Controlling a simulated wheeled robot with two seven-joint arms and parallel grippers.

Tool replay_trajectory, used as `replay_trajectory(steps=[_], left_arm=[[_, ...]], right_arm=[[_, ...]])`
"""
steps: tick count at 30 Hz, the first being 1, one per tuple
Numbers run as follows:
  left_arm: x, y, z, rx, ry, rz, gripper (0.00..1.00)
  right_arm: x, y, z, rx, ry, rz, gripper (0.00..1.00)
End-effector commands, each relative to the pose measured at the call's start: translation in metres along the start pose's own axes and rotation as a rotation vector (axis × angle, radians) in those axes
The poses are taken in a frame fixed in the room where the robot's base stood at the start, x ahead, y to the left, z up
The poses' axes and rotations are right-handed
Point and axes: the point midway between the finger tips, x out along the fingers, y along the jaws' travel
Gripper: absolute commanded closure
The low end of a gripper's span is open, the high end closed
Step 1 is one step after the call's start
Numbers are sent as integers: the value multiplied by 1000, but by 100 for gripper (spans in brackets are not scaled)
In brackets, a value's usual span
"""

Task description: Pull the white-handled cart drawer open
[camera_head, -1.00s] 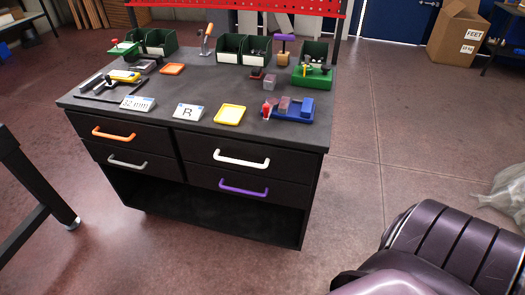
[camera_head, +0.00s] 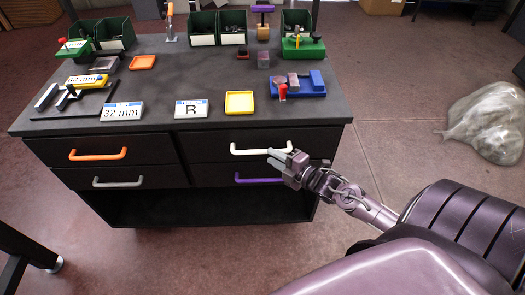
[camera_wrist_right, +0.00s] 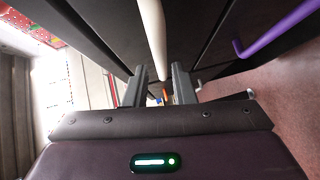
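The white handle (camera_head: 248,149) is on the upper right drawer (camera_head: 215,146) of the dark cart, and that drawer looks shut. My right gripper (camera_head: 276,158) is at the right part of this handle. In the right wrist view the white handle (camera_wrist_right: 153,35) runs down from the top edge, in line with the gap between the two fingers (camera_wrist_right: 158,82). The fingers stand apart, one to each side of the handle's line, with visible space between. I cannot tell whether they touch it. My left gripper is not in view.
A purple handle (camera_head: 258,179) sits just below, partly behind my right gripper; it also shows in the right wrist view (camera_wrist_right: 285,27). Orange (camera_head: 98,154) and grey (camera_head: 118,182) handles are on the left drawers. The cart top (camera_head: 190,75) holds trays, signs and bins. Floor in front is clear.

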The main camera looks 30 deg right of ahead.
Motion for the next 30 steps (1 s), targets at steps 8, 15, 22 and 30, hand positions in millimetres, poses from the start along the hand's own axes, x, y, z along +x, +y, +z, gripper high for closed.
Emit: replay_trajectory(steps=[8,15,22,30], left_arm=[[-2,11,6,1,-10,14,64],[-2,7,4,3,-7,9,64],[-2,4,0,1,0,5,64],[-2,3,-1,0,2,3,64]], right_arm=[[41,0,1,3,-3,1,77],[54,0,0,3,-1,0,77],[54,-1,0,4,-1,-1,77],[54,-1,0,4,-2,-1,100]])
